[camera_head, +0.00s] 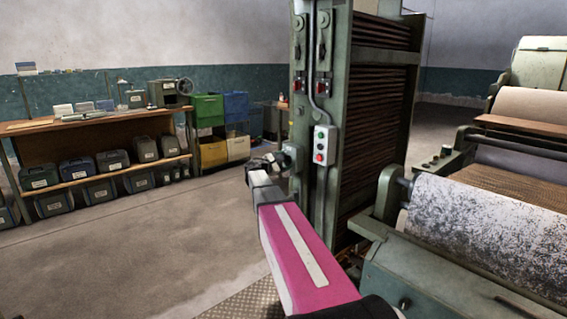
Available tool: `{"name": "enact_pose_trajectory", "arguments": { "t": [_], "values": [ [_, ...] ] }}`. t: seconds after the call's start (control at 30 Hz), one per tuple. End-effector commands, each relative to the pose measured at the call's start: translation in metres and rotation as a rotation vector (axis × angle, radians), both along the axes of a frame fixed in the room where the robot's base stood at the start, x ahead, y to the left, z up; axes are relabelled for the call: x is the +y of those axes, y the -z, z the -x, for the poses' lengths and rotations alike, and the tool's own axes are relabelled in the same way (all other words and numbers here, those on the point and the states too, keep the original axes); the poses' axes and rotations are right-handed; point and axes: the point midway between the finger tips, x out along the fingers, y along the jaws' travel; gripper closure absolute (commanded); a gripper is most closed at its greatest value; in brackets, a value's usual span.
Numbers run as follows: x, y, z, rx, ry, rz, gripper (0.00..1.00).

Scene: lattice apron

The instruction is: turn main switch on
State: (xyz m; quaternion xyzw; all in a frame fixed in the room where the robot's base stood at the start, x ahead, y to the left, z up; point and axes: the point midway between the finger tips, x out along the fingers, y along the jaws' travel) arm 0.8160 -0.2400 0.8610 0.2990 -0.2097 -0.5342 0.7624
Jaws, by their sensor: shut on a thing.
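A small grey-green box (294,156), which looks like the main switch, is fixed low on the front of the tall green column. My pink arm reaches up from the bottom of the view to it. My gripper (272,161) is at the left side of this box, with its dark fingers shut on what looks like the switch's handle. The fingers hide the handle, so I cannot tell which way it is turned.
A grey control box (325,145) with a green and a red button is just right of my gripper. Two red switches (324,86) sit higher on the column. Rollers (488,232) fill the right. A workbench (95,119) stands far left; the floor between is clear.

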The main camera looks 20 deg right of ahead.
Motion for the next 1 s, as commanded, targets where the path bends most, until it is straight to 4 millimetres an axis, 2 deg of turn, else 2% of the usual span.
{"name": "enact_pose_trajectory", "arguments": {
  "t": [0.6,1.0],
  "values": [
    [0.0002,0.0024,0.0019,-0.533,0.001,-0.194,0.49],
    [0.0003,0.0033,0.0021,-0.740,0.001,-0.271,0.49]
  ]
}}
